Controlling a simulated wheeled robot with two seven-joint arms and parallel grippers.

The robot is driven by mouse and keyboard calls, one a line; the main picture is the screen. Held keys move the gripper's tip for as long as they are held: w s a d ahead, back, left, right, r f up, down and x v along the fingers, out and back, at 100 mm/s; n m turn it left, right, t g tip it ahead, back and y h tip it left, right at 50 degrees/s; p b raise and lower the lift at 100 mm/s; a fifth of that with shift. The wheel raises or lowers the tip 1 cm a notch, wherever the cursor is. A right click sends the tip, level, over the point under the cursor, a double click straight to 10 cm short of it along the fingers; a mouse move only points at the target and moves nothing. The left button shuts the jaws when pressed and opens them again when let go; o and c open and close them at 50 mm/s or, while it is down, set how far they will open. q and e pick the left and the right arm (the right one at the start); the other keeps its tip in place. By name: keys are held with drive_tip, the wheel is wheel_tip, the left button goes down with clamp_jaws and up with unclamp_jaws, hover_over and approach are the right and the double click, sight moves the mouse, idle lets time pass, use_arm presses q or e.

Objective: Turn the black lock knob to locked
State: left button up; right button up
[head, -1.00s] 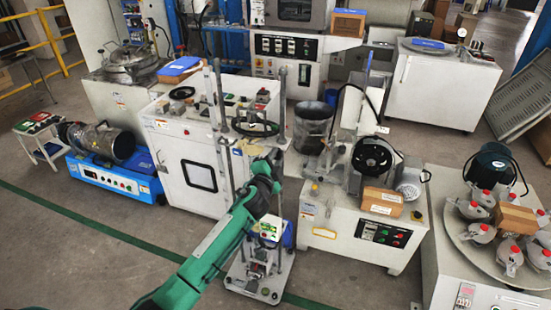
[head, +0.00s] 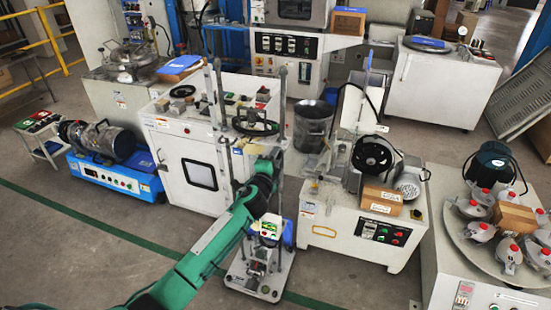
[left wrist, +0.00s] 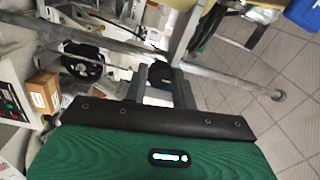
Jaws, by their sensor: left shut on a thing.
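My left arm reaches from the lower left in the head view to a test stand (head: 262,283) with two tall posts. A black handwheel (head: 256,126) sits between the posts. My left gripper (left wrist: 162,90) shows in the left wrist view, its two grey fingers closed around a small black piece, the lock knob (left wrist: 163,72). The fingers and the stand's parts hide much of the knob, and its lock position cannot be read. In the head view the wrist hides the grip on the knob. My right gripper is in neither view.
A white cabinet (head: 185,150) stands just left of the stand. A grey bin (head: 313,122) is behind. Floor is open at the lower left.

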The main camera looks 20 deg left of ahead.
use_arm(q)
drive_tip(key=o, duration=1)
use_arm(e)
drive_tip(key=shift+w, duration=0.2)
use_arm(q)
drive_tip(key=s, duration=1.4)
drive_tip(key=shift+a+f+b, duration=0.25)
drive_tip(key=shift+b, duration=0.2)
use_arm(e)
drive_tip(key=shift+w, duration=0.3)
use_arm(q)
drive_tip(key=shift+w, duration=0.1)
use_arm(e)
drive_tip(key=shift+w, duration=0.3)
